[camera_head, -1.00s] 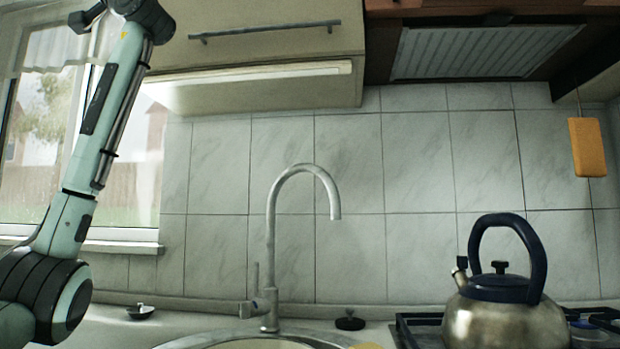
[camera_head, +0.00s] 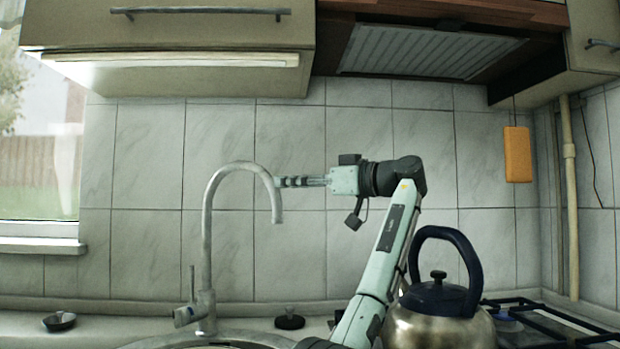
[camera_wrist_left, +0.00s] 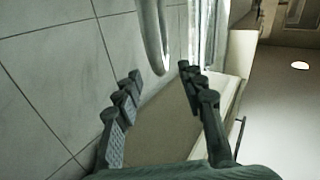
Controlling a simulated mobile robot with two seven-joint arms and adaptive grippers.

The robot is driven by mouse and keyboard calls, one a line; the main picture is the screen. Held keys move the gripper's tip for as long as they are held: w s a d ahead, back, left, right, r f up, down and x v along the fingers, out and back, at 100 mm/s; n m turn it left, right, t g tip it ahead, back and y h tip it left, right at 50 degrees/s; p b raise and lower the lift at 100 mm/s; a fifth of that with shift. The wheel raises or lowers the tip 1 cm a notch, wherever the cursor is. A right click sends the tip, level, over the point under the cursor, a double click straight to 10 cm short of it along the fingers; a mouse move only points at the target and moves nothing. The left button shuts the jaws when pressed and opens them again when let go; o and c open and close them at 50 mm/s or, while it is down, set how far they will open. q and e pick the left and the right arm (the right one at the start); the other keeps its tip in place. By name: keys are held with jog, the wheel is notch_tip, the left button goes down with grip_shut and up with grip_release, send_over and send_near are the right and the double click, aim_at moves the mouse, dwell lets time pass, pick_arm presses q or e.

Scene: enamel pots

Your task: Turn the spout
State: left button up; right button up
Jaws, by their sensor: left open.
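The faucet's tall curved spout (camera_head: 243,167) rises from the sink in the head view, with its down-turned end pointing right. Its lever handle (camera_head: 187,313) sits at the base on the left. My left gripper (camera_head: 282,181) points left, with its fingertips at the spout's down-turned end. In the left wrist view, my left gripper (camera_wrist_left: 158,75) is open, and the spout's end (camera_wrist_left: 153,40) shows in the gap between the two fingers near the tips. I cannot tell whether either finger touches it. My right gripper is out of view.
A steel kettle (camera_head: 440,325) with a dark handle stands on the stove at right, partly behind my left arm. A round sink (camera_head: 160,342) lies below the spout. A black plug (camera_head: 290,319) and small dish (camera_head: 59,321) lie on the counter. The tiled wall (camera_head: 300,255) is behind.

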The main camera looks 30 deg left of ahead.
aim_at(270, 186)
pick_arm(q)
jog(key=a, duration=0.4)
jog(key=w+a+f, duration=0.1)
jog(key=a, duration=0.2)
jog(key=shift+c, duration=0.4)
jog(key=shift+d, duration=0.1)
grip_shut()
